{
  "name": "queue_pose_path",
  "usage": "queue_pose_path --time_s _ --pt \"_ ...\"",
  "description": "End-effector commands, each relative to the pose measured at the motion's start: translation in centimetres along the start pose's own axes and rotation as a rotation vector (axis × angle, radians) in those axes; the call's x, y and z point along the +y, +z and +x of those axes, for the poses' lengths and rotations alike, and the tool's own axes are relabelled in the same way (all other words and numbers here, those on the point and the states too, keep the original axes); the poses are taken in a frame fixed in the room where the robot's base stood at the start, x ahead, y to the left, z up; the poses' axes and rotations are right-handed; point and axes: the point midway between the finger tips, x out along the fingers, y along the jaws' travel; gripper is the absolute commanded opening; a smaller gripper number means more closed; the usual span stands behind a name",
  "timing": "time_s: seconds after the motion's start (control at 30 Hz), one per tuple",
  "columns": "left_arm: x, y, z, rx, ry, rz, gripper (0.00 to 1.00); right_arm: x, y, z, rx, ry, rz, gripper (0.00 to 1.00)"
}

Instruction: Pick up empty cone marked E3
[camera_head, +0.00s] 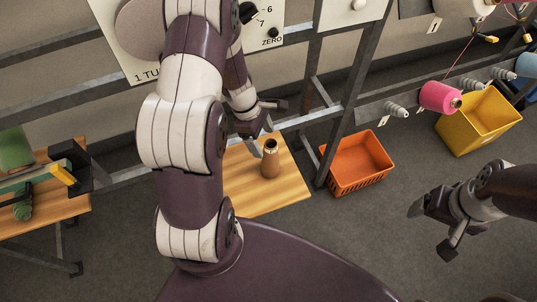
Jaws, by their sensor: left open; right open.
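A brown cone (270,160) stands upright on a small wooden table (285,194) in the middle of the head view. I cannot read any mark on it, so I cannot tell whether it is E3. My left gripper (266,130) is open just behind and to the left of the cone, close to its top; I cannot tell whether it touches. My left arm hides part of the table. My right gripper (430,229) is open and empty over the floor at the right, well away from the cone.
An orange crate (357,163) stands on the floor right of the table, beside a metal frame post (335,130). A yellow bin (478,120) and a pink yarn cone (440,97) are at the upper right. Another wooden table (50,213) is at the left. Floor between crate and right gripper is clear.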

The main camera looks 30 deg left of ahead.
Motion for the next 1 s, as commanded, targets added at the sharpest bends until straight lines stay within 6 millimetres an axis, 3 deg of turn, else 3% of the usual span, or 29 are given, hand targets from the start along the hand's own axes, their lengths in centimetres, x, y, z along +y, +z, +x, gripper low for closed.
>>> queue_pose_path --time_s 0.4,0.67,0.7,0.9,1.0 --pt "0.6 0.1 6.6 0.002 -0.001 0.007 0.81 0.0 -0.1 -0.2 0.001 0.0 0.0 0.84" --pt "0.6 0.1 7.3 0.002 0.001 0.009 0.81 0.0 -0.1 -0.2 0.001 0.0 0.0 0.84" --pt "0.6 0.1 7.3 0.002 0.001 0.009 0.78 0.0 -0.1 -0.2 0.001 0.0 0.0 0.84" --pt "0.6 0.1 7.3 0.002 0.001 0.009 0.13 0.0 -0.1 -0.2 0.001 0.0 0.0 0.84" --pt "0.6 0.1 7.3 0.002 0.001 0.009 0.12 0.0 -0.1 -0.2 0.001 0.0 0.0 0.84"
